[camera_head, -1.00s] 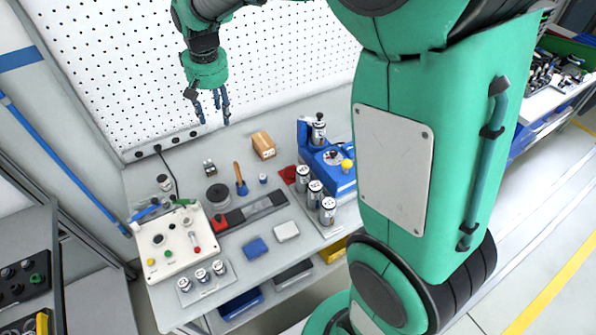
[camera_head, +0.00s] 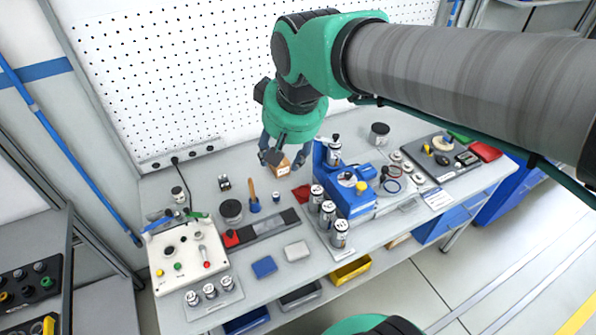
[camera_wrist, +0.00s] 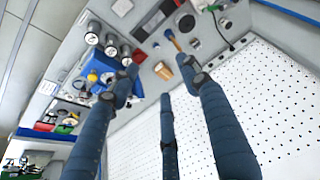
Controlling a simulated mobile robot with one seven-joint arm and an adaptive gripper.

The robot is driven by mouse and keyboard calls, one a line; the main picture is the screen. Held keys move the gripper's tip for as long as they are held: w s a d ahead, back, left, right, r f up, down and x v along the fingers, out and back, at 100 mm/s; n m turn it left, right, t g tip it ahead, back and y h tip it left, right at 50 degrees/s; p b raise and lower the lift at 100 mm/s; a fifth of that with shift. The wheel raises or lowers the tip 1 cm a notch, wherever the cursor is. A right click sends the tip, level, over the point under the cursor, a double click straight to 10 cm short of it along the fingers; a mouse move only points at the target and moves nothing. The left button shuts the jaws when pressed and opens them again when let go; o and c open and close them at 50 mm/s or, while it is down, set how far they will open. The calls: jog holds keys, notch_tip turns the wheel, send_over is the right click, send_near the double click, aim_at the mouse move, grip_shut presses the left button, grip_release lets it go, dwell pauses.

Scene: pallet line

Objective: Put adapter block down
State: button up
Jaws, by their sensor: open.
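No block in view carries a readable label, so I cannot tell for sure which is the adapter block. A small tan block (camera_head: 282,170) stands on the workbench near the pegboard; it also shows in the wrist view (camera_wrist: 186,66). My gripper (camera_head: 287,163) hangs over the rear of the bench, its fingers overlapping the tan block in the head view. In the wrist view my gripper (camera_wrist: 160,85) has its fingers spread, with nothing held between them. The tan block appears beyond the fingertips, apart from them. A blue block (camera_head: 264,266) and a pale grey block (camera_head: 297,251) lie near the front edge.
A blue machine (camera_head: 345,192) stands right of the tan block, with several labelled cylinders before it. A wooden-handled brush (camera_head: 253,194) and a dark round container (camera_head: 231,210) stand left. A white control box (camera_head: 182,255) is at the left end. The pegboard (camera_head: 180,70) rises behind.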

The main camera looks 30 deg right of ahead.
jog(key=s+d+f+t, duration=0.1)
jog(key=s+f, duration=0.1)
jog(key=s, duration=0.9)
jog(key=shift+s, duration=0.15)
jog(key=shift+d+f, duration=0.1)
jog(key=shift+f, duration=0.1)
notch_tip(320, 180, down, 2)
jog(key=shift+b, duration=1.1)
